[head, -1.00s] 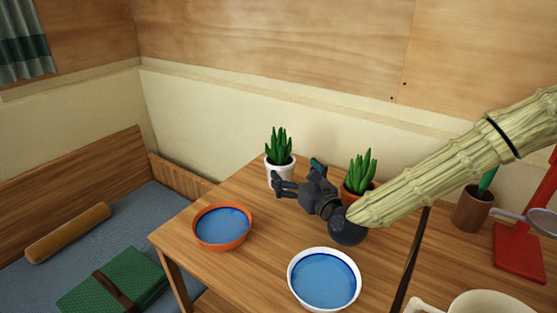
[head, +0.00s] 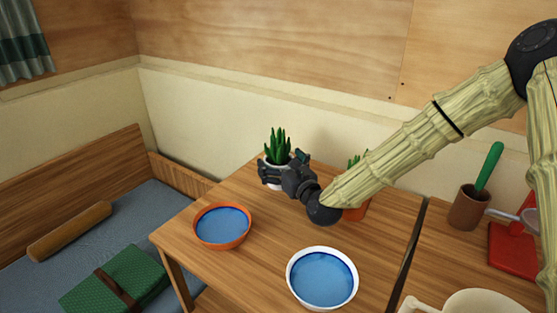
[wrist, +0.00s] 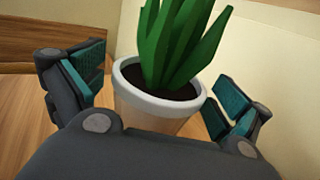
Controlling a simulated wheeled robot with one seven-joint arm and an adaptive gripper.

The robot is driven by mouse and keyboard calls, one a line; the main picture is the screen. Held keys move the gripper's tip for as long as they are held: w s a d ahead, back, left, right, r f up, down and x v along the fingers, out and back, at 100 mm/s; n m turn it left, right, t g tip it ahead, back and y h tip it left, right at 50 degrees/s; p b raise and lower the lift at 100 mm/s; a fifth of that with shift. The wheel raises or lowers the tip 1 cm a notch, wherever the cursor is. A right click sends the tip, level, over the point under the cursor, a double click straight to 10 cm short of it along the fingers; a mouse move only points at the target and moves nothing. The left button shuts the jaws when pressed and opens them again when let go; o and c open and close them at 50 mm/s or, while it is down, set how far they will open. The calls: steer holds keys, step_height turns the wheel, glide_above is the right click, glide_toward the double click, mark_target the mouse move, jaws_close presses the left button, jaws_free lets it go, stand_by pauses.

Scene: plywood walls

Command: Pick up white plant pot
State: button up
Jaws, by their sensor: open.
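The white plant pot (head: 268,181) holds a spiky green plant (head: 278,146) and stands upright near the back corner of the wooden table. My gripper (head: 271,172) is open at the front of the pot and partly covers it in the head view. In the wrist view, the white pot (wrist: 158,113) stands between my open fingers (wrist: 155,95), one on each side. Gaps show between the pot's rim and both fingers. The pot's lower part is hidden behind the gripper body.
An orange-brown pot (head: 357,211) with a plant stands right of the gripper, mostly behind my arm. An orange bowl (head: 222,244) and a white bowl (head: 322,304), both blue inside, sit in front on the table. The cream wall (head: 215,125) is close behind.

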steer(key=shift+w+a, duration=0.1)
steer(key=shift+w, duration=0.1)
steer(key=c, duration=1.4)
steer(key=shift+r, duration=0.1)
steer(key=shift+c, duration=0.2)
